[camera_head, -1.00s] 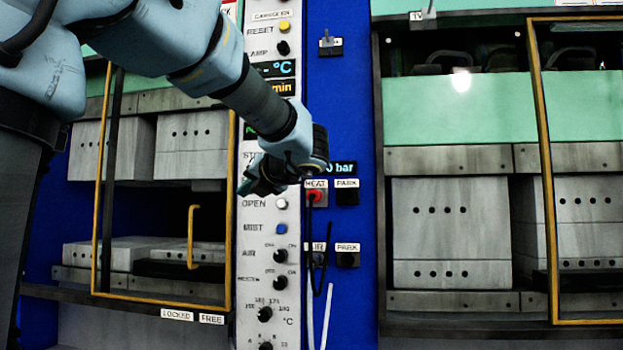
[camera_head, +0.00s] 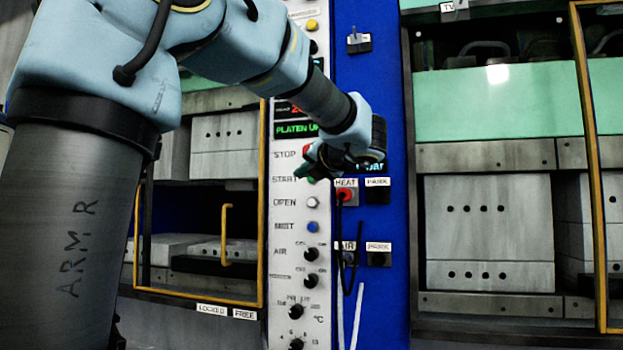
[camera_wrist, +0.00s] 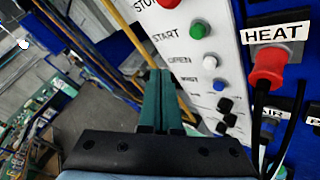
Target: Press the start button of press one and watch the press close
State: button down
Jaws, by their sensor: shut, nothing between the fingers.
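The green START button (camera_wrist: 197,29) of press one stands out of the pale control panel (camera_wrist: 230,65) in the wrist view. In the head view my gripper mostly hides it beside the START label (camera_head: 284,180). My gripper (camera_head: 309,166) is shut and empty in front of the panel. In the wrist view the fingertips (camera_wrist: 158,74) show left of and below the button, with a visible gap. Press one (camera_head: 224,133), on the left, stands open, with a dark gap between its upper and lower blocks. The green display (camera_head: 296,129) reads "PLATEN UP", its end hidden by my arm.
The red STOP button (camera_wrist: 168,3) sits above START; the white OPEN (camera_head: 312,202) and blue MIST (camera_head: 312,227) buttons sit below. A red HEAT plug (camera_head: 346,196) with a black cable is close at the right. A yellow-framed guard (camera_head: 261,210) edges press one.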

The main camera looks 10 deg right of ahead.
jog(key=w+d+p, duration=0.2)
jog(key=w+d, duration=0.1)
jog(key=w, duration=0.2)
jog(key=shift+w, duration=0.35)
dwell(1.8)
jog(key=shift+w+d+p, duration=0.2)
jog(key=shift+w+p, duration=0.15)
jog(key=shift+p, duration=0.15)
